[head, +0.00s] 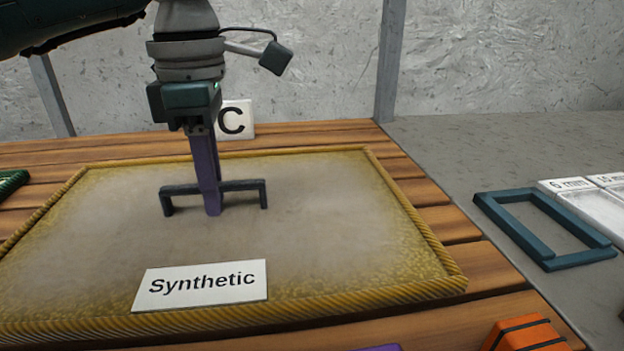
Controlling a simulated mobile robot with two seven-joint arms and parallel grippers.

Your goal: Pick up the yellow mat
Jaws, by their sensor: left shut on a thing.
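The yellow mat (330,275) lies flat on a wooden slatted table. It has a braided yellow border and a greyish, dusty-looking middle. A dark bracket-shaped handle (243,187) stands at its middle. A white card reading "Synthetic" (200,285) is near its front edge. My left gripper (212,205) points straight down over the mat, with its purple fingers closed on the middle of the handle. The fingertips are close to the mat surface. My right gripper is out of view.
A white card marked "C" (236,120) stands behind the mat. A blue-grey rectangular frame (545,230) and white labelled blocks (585,200) lie on the grey surface at right. An orange block (525,335) is at the front right. A green item (12,182) is at the left edge.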

